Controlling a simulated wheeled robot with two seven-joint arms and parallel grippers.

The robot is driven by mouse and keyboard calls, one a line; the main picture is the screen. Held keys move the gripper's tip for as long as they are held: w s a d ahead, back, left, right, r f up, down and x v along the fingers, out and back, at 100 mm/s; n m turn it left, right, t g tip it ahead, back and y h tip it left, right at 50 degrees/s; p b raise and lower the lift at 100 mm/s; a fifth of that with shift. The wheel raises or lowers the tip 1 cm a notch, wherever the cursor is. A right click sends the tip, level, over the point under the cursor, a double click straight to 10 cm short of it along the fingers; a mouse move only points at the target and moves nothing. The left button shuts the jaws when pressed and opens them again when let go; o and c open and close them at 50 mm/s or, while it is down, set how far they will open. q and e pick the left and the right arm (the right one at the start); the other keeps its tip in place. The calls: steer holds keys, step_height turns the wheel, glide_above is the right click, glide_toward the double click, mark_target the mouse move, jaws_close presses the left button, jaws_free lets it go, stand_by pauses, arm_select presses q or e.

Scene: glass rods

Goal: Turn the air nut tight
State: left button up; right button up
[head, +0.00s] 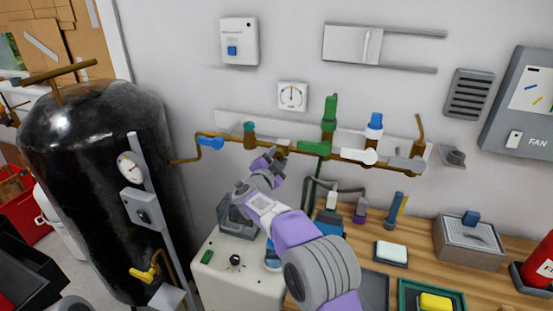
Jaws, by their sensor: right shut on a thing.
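My right gripper (273,155), purple and grey, reaches up from the bottom to the brass pipe (305,151) on the wall. It is shut on a small brass-coloured nut (283,146) on that pipe, which I take to be the air nut. The fingers hide part of the nut, and its thread and any gap cannot be made out. My left gripper is not in view.
Beside the nut on the pipe are a green valve (329,118), a blue-capped fitting (374,126) and a blue lever (211,142). A black tank (95,170) stands left. A wooden bench (415,225) below right holds a grey box (468,243) and a yellow sponge (435,302).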

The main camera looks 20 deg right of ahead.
steer(key=o, duration=1.1)
steer(key=shift+c, duration=0.2)
steer(key=shift+s+a, duration=0.1)
steer(key=v, duration=0.7)
steer(key=shift+p, duration=0.45)
steer(key=shift+s+a, duration=0.1)
steer(key=shift+s, duration=0.05)
